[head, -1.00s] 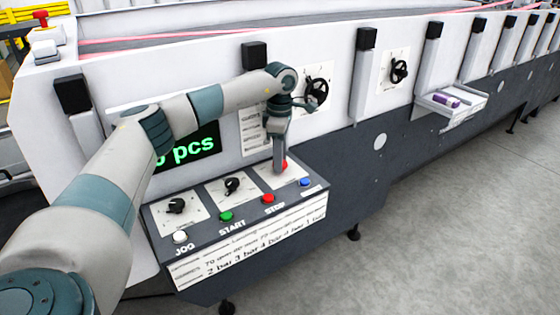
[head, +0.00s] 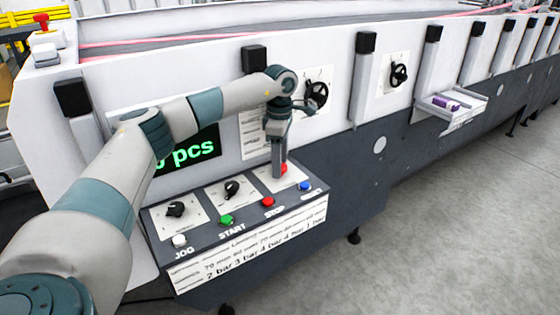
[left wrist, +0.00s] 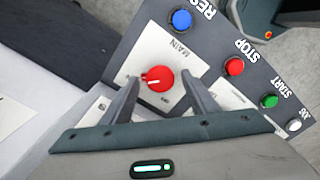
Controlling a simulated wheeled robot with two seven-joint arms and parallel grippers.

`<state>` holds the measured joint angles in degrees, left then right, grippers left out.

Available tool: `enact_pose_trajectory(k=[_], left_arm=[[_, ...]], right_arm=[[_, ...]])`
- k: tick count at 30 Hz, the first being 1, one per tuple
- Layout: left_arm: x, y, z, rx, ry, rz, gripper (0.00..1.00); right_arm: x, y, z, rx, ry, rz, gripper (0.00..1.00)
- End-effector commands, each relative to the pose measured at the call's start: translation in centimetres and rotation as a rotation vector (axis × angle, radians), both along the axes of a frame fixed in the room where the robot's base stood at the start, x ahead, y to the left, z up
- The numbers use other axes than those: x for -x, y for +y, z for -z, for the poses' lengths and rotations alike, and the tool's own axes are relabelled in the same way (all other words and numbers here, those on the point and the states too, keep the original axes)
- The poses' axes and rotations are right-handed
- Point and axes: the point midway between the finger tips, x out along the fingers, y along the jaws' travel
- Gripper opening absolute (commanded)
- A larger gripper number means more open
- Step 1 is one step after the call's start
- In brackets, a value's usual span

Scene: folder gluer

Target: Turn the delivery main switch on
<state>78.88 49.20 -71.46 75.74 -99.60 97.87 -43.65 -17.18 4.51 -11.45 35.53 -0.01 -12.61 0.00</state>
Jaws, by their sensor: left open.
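The delivery main switch is a red round knob (left wrist: 159,79) on a white plate marked MAIN, seen in the left wrist view. A white mark on the knob points left in that view. In the head view the red knob (head: 284,169) is partly hidden behind my left gripper (head: 278,172), which points down at the panel's right end. In the left wrist view my left gripper (left wrist: 161,78) is open, with one finger on each side of the knob. Whether the fingers touch it I cannot tell. My right gripper is not in view.
The control panel (head: 250,222) also carries two black rotary switches (head: 176,209) (head: 232,189), a white JOG button (head: 180,240), a green START button (head: 225,220), a red STOP button (head: 268,202) and a blue button (head: 305,186). A black handwheel (head: 317,94) is behind the gripper.

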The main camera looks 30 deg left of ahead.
Motion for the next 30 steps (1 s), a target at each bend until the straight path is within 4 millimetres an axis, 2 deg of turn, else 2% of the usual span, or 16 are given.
enact_pose_trajectory(k=[7,13,14,18,21,27,30], left_arm=[[-0.1,0.0,-1.8,0.000,-0.003,0.000,0.54],[-0.1,-0.1,-5.0,0.001,-0.005,0.000,0.54],[-0.1,-0.1,-5.6,0.002,-0.005,0.000,0.54],[-0.1,-0.1,-8.5,0.001,-0.006,0.000,0.54],[-0.1,0.0,-10.6,0.001,-0.006,-0.001,0.54],[-0.1,-0.1,-14.5,0.001,-0.005,0.001,0.54],[0.0,0.0,-15.8,0.000,-0.003,0.000,0.54]], right_arm=[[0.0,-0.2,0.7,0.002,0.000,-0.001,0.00],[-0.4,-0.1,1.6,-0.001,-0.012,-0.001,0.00],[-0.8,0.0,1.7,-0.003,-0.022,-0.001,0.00],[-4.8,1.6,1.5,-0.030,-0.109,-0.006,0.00],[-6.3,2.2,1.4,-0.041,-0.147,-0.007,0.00],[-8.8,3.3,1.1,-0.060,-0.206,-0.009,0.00],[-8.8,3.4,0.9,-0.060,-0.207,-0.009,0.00]])
